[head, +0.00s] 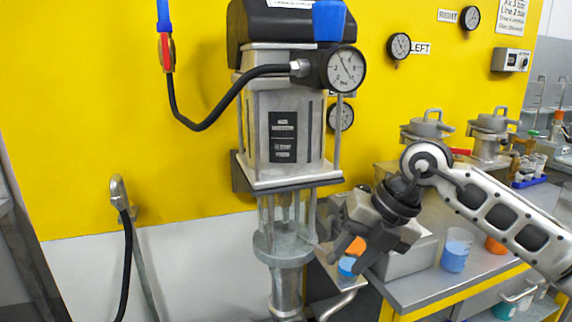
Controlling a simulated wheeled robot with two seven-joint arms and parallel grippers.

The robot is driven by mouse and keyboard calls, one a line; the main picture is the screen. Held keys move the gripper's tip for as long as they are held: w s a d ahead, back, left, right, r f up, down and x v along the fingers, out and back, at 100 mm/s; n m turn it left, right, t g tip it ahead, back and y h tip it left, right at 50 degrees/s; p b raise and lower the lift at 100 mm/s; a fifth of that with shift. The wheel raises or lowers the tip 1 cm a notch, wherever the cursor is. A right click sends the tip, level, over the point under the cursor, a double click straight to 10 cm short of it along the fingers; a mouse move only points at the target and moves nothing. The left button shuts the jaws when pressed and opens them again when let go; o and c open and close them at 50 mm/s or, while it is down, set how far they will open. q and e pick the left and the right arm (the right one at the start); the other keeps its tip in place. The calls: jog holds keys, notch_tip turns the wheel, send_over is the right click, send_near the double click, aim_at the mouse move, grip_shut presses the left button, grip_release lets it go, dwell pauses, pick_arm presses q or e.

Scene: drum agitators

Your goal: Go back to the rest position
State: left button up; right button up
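My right arm reaches in from the right, and my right gripper (346,262) points down and left, in front of the table's left end and just right of the drum agitator's lower part. Its dark fingers are apart. A small orange thing (356,246) and a small blue thing (346,267) show between them; they look to be behind the fingers, and I cannot make out any grip on them. My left gripper is not in view. The drum agitator (283,130) stands upright against the yellow wall, with a gauge (343,69) and a black hose.
A metal table (415,288) with a yellow front edge is at the right, bearing a blue-filled beaker (456,250), an orange cup (495,245) and metal lidded pots (490,130). A hose on a bracket (121,195) hangs at the left.

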jog(key=s+a+r+m+g+y, duration=0.1)
jog(key=s+a+g+y, duration=0.2)
jog(key=s+a+y, duration=0.9)
jog(key=w+d+f+m+t+h, duration=0.1)
jog(key=d+f+m+t+h, duration=0.25)
jog(key=m+t, duration=0.4)
jog(key=w+d+f+m+t+h+p, duration=0.1)
jog(key=w+d+f+m+t+h, duration=0.25)
jog(key=m, duration=0.65)
jog(key=d+f+m+t+h, duration=0.2)
jog(key=d+f+m+t, duration=0.15)
jog(key=m+t, duration=0.5)
jog(key=s+d+f+m+g+h, duration=0.2)
jog(key=s+f+m+g, duration=0.1)
jog(key=s+f, duration=0.3)
jog(key=s+d+f+m+g+h, duration=0.2)
jog(key=s+f, duration=0.4)
jog(key=f, duration=0.4)
jog(key=shift+s+d+m+g+h, duration=0.15)
jog(key=shift+d+m+g+h, duration=0.25)
jog(key=shift+m+g, duration=0.55)
jog(key=shift+n, duration=0.35)
